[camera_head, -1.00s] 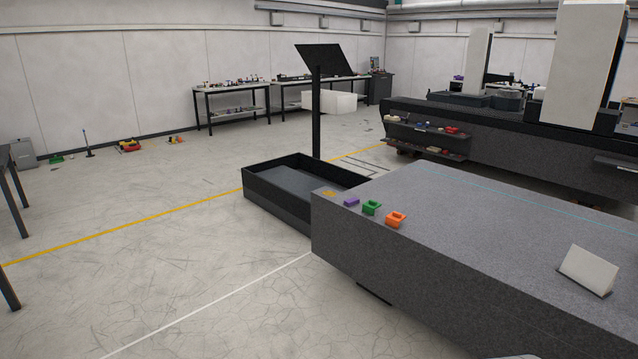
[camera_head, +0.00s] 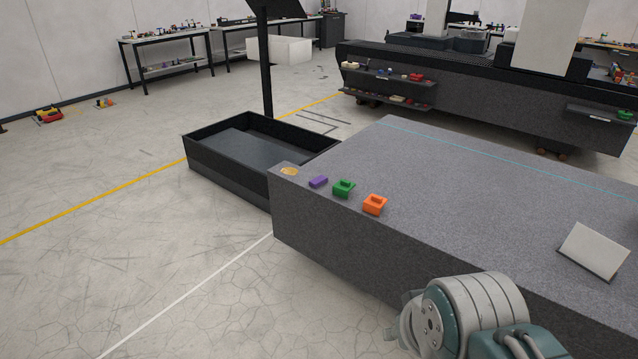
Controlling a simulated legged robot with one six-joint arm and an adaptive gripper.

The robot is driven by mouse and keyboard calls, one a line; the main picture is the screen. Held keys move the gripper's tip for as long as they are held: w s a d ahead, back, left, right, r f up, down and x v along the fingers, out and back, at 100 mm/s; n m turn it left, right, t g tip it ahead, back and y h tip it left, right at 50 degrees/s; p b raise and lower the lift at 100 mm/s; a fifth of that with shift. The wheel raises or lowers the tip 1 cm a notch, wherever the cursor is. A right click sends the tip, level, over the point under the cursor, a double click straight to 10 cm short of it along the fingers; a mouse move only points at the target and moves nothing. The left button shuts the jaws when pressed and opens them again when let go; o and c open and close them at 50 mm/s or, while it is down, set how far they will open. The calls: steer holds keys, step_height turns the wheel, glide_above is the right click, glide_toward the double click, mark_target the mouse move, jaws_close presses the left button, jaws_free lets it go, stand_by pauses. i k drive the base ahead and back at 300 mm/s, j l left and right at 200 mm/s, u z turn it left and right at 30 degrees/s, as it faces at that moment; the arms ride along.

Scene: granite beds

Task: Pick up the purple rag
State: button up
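A small flat purple piece (camera_head: 318,181), which fits the purple rag, lies on top of the granite bed (camera_head: 450,190) near its left front corner. A tan round item (camera_head: 289,171) lies to its left at the corner. A green block (camera_head: 344,187) sits just to its right, apart from it. My arm shows at the bottom right, in front of the granite bed and well short of the purple piece. My gripper's fingers are not visible.
An orange block (camera_head: 375,204) sits right of the green one. A white angled plate (camera_head: 593,251) stands at the bed's right. A black open bin (camera_head: 200,163) with a post stands beyond the left end. Clear floor lies left of the bed.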

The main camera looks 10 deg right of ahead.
mark_target(320, 181)
steer(key=i+j, duration=0.25)
steer(key=i, duration=0.35)
steer(key=i+j+z, duration=0.15)
steer(key=i, duration=0.45)
steer(key=i+j, duration=0.4)
steer(key=i, duration=0.15)
steer(key=i+j+z, duration=0.15)
steer(key=i+j, duration=0.15)
steer(key=i, duration=0.3)
steer(key=i+j, duration=0.35)
steer(key=i, duration=0.2)
steer(key=z, duration=0.05)
